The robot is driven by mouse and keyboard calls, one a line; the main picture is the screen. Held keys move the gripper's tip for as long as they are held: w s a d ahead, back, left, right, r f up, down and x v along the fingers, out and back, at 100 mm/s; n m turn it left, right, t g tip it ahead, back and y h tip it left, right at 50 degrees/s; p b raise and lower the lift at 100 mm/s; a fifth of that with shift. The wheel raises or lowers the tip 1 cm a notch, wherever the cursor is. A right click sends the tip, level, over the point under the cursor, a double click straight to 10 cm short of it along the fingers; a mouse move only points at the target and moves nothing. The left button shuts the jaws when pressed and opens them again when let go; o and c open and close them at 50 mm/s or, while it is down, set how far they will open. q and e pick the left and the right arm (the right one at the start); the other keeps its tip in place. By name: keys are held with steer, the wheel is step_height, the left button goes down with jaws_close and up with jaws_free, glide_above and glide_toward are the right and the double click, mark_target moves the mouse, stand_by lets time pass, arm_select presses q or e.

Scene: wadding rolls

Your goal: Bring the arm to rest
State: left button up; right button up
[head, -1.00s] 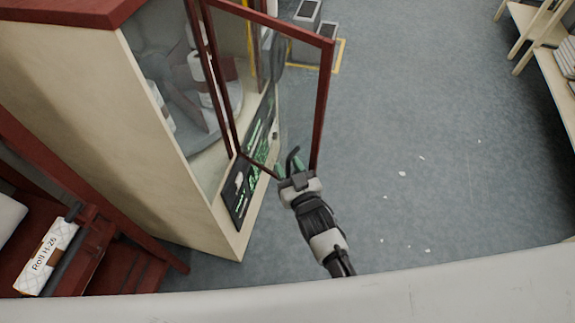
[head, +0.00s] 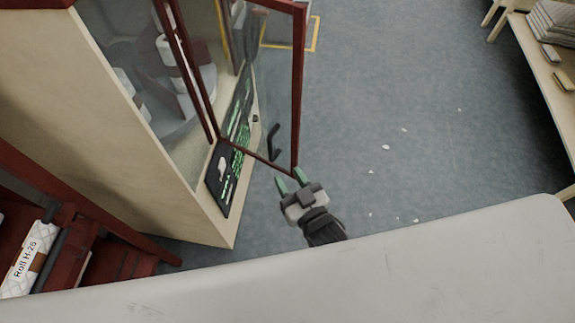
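My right gripper (head: 290,182) is near the middle of the head view, with its two green-tipped fingers spread apart and nothing between them. It is just below the lower corner of a red-framed glass door (head: 298,90), which stands open from a wooden cabinet (head: 120,140). The door's dark handle (head: 273,142) is beyond the fingertips, apart from them. My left gripper is not in view.
A dark panel with green marks (head: 222,176) is at the cabinet's base. A red rack at lower left holds a roll labelled "Roll H-26" (head: 24,262). A wooden table (head: 548,75) is at upper right. Open grey floor (head: 400,90) with small white scraps lies between.

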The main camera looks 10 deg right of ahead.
steer(key=s+d+f+g+h, duration=0.1)
steer(key=s+d+f+g, duration=0.15)
steer(key=f, duration=0.65)
steer(key=s+d+f+g+h, duration=0.1)
steer(key=s+f+g, duration=0.25)
steer(key=f, duration=0.55)
steer(key=s+d+f+g, duration=0.2)
steer(key=s+f, duration=0.1)
steer(key=f, duration=0.5)
steer(key=s+d+f+g+h, duration=0.1)
steer(key=s+d+f+g, duration=0.1)
steer(key=s+f, duration=0.3)
steer(key=s+d+f+g+h+b, duration=0.1)
steer(key=s+d+f+g, duration=0.2)
steer(key=s, duration=0.7)
steer(key=s+d+f+m+g+h, duration=0.1)
steer(key=s+d+f+g, duration=0.2)
steer(key=s+d+f, duration=0.2)
step_height(320, 180, down, 2)
steer(key=shift+s+d+f, duration=0.2)
steer(key=shift+s+d, duration=0.1)
steer(key=shift+s, duration=0.95)
steer(key=shift+w+a, duration=0.1)
